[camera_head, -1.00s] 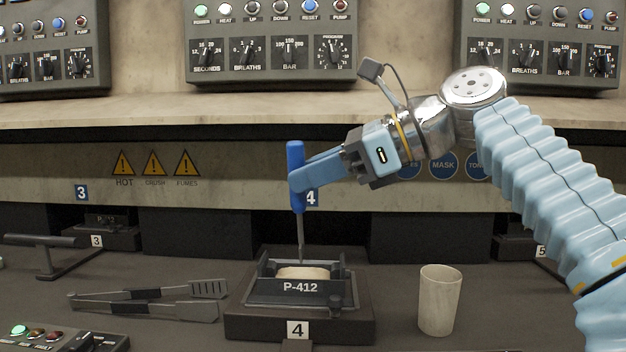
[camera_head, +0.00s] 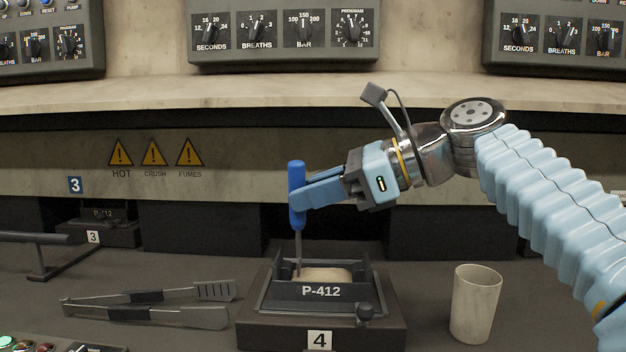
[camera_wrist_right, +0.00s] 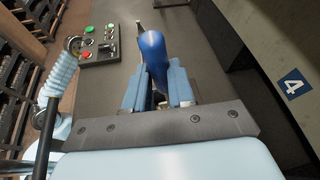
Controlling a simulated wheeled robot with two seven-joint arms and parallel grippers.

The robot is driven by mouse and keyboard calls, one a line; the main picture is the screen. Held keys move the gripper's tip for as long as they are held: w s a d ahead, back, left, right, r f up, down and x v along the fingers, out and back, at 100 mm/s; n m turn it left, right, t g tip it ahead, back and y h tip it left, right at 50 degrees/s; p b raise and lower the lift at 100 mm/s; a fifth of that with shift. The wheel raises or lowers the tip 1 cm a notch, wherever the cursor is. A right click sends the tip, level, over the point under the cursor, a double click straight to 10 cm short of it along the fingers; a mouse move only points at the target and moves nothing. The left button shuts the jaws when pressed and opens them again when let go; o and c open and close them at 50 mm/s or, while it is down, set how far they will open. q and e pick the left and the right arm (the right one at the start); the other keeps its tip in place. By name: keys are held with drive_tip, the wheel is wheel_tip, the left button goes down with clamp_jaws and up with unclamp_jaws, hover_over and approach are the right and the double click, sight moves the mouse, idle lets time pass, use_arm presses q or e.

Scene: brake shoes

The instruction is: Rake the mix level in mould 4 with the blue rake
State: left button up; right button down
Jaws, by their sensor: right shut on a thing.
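Mould 4 (camera_head: 320,291) is a dark open box marked P-412 on a block with a white 4 label. A pale, slightly domed mix (camera_head: 327,274) shows inside it. My right gripper (camera_head: 298,199) is shut on the blue handle of the blue rake (camera_head: 297,174), which stands roughly upright. The rake's thin shaft goes down into the left part of the mould; its lower end is hidden behind the front wall, so I cannot tell whether it touches the mix. The right wrist view shows the blue handle (camera_wrist_right: 153,52) between the fingers. My left gripper is not in view.
A beige cup (camera_head: 475,303) stands to the right. Mould 3 (camera_head: 97,228) is at the back left, beside a dark T-shaped handle (camera_head: 38,250). Control panels (camera_head: 284,32) hang above the ledge.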

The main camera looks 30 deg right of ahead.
drive_tip(key=shift+f, duration=0.35)
drive_tip(key=s+d+p, duration=0.1)
drive_tip(key=s+d, duration=0.2)
drive_tip(key=d, duration=0.2)
drive_tip(key=shift+s+d, duration=0.3)
idle(0.4)
drive_tip(key=w+a, duration=0.3)
drive_tip(key=a, duration=0.2)
drive_tip(key=shift+w+a, duration=0.3)
drive_tip(key=shift+a, duration=0.1)
idle(0.5)
drive_tip(key=shift+d, duration=0.1)
